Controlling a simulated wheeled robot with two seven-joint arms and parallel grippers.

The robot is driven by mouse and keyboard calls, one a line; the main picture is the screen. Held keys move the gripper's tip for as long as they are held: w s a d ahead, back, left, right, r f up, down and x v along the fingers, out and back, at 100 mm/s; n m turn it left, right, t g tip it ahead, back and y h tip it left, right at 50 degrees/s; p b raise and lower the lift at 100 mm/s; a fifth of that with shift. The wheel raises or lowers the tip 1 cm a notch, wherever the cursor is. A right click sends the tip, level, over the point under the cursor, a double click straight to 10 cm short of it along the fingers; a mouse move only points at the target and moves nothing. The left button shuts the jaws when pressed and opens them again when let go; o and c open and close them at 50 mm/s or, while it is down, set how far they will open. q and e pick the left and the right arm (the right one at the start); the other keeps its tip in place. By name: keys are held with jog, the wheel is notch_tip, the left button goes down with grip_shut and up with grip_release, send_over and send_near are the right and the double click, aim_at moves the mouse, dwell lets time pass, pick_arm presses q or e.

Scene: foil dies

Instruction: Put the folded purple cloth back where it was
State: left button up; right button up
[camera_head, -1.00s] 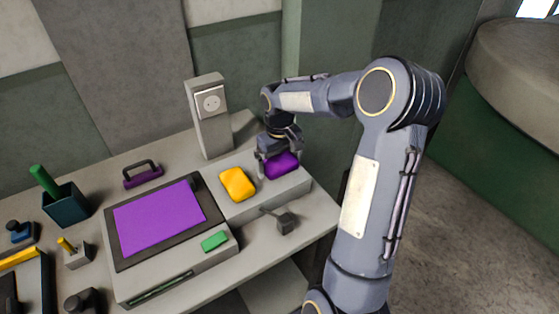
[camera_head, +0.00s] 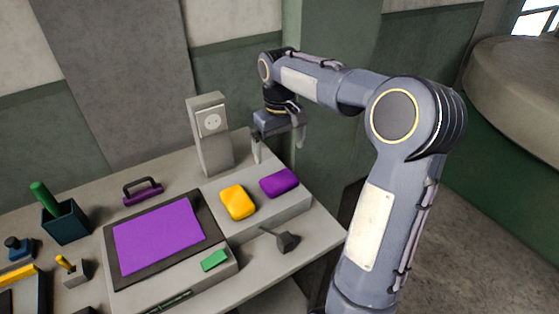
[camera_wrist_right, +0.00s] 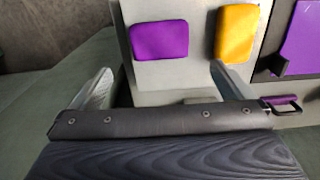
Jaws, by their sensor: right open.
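The folded purple cloth (camera_head: 279,182) lies on a raised grey block (camera_head: 262,213), to the right of a folded yellow cloth (camera_head: 238,202). My right gripper (camera_head: 279,152) is open and empty, above and behind the purple cloth and apart from it. In the right wrist view the purple cloth (camera_wrist_right: 160,40) lies beyond the two spread fingers (camera_wrist_right: 163,88), with the yellow cloth (camera_wrist_right: 236,33) beside it. My left gripper is not in view.
A grey post with a socket (camera_head: 210,130) stands left of my right gripper. A dark-framed purple plate (camera_head: 158,238), a green block (camera_head: 214,261), a purple handle (camera_head: 143,190) and a dark cup (camera_head: 66,222) are further left. A small grey lever (camera_head: 286,241) sits in front.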

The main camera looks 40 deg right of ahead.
jog(key=s+a+r+t+y, duration=0.2)
jog(key=s+a+t, duration=0.1)
jog(key=s+a, duration=0.85)
jog(key=s+a+f+t+y, duration=0.1)
jog(key=s+a+f, duration=0.4)
jog(key=s, duration=0.5)
jog(key=shift+a+f+m+t+y, duration=0.15)
jog(key=shift+a+m+t+y, duration=0.25)
jog(key=shift+t, duration=0.4)
